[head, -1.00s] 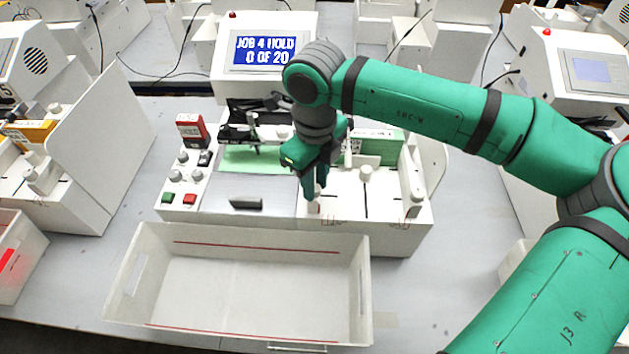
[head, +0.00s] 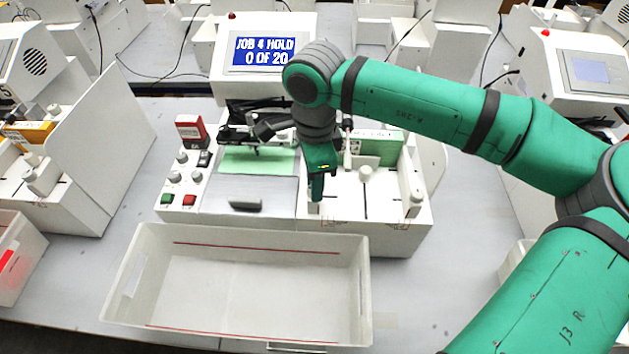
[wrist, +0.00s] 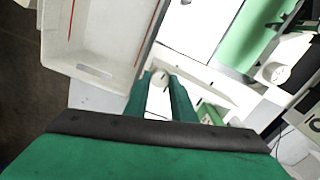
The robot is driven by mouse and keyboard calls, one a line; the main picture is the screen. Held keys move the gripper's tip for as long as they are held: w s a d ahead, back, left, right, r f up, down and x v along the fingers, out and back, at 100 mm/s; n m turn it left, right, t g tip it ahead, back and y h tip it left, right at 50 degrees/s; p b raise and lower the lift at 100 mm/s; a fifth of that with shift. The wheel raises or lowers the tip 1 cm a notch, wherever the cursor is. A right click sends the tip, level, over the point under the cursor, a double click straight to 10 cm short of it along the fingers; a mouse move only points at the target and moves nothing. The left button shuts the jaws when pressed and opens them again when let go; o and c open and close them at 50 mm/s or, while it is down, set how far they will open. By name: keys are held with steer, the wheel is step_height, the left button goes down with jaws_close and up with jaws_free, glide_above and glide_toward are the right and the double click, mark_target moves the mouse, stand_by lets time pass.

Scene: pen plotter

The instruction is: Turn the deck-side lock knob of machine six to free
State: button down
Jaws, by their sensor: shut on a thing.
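Machine six (head: 385,232) is the white plotter in the middle of the head view, with a screen (head: 265,50) reading "JOB 4 HOLD 0 OF 20". My gripper (head: 315,196) points down at the front of its deck, just right of the grey plate. In the wrist view the two green fingers (wrist: 159,82) are shut on a small pale knob (wrist: 160,76), the lock knob. In the head view the fingers mostly hide this knob, and its pointing direction cannot be read.
An empty white bin (head: 235,280) stands in front of the machine. A control panel with green and red buttons (head: 189,199) is at the deck's left. Another white knob (head: 366,174) and a green block (head: 378,148) are right of my gripper. Neighbouring machines stand on both sides.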

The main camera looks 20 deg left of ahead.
steer(key=shift+n, duration=1.1)
steer(key=c, duration=1.5)
jaws_free()
step_height(320, 180, up, 11)
steer(key=shift+f, duration=0.1)
